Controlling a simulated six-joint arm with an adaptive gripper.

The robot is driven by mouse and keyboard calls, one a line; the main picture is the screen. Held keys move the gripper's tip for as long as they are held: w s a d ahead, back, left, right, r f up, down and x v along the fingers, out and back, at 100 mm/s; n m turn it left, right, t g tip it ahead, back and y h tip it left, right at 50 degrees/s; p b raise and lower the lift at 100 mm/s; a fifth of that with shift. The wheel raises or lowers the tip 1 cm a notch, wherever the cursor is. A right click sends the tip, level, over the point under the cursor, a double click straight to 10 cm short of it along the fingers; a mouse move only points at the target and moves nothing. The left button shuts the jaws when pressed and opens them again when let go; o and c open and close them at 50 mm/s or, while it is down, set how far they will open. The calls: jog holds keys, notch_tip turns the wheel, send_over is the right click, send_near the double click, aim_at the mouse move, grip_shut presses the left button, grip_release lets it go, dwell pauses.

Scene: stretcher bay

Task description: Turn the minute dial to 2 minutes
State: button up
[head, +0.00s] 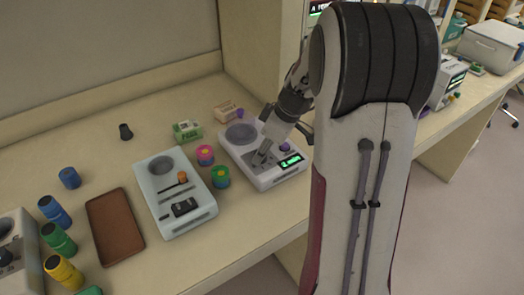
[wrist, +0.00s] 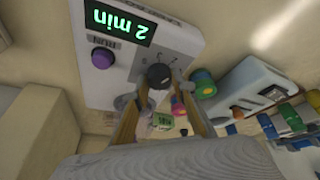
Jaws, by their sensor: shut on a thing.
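The white device (head: 239,155) stands at the right part of the bench, with a round grey plate on top. Its small black display (head: 290,162) glows green; in the wrist view the display (wrist: 119,21) appears upside down and reads "2 min". The dark round minute dial (wrist: 159,75) sits on the panel near a purple RUN button (wrist: 103,58). My gripper (wrist: 157,93) is shut on the dial, one finger on each side, pointing down at the panel. In the head view my gripper (head: 262,157) hides the dial. The dial's pointer mark cannot be made out.
Left of the device stand pink (head: 205,155) and green (head: 220,177) jars, then a second white device (head: 166,215). A green-white box (head: 187,131) is behind them. A brown tray (head: 115,226) and several coloured jars are further left. The bench's front edge is close.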

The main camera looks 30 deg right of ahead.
jog(key=shift+f, duration=0.1)
jog(key=o, duration=1.1)
jog(key=shift+v, duration=3.8)
jog(key=shift+m, duration=0.3)
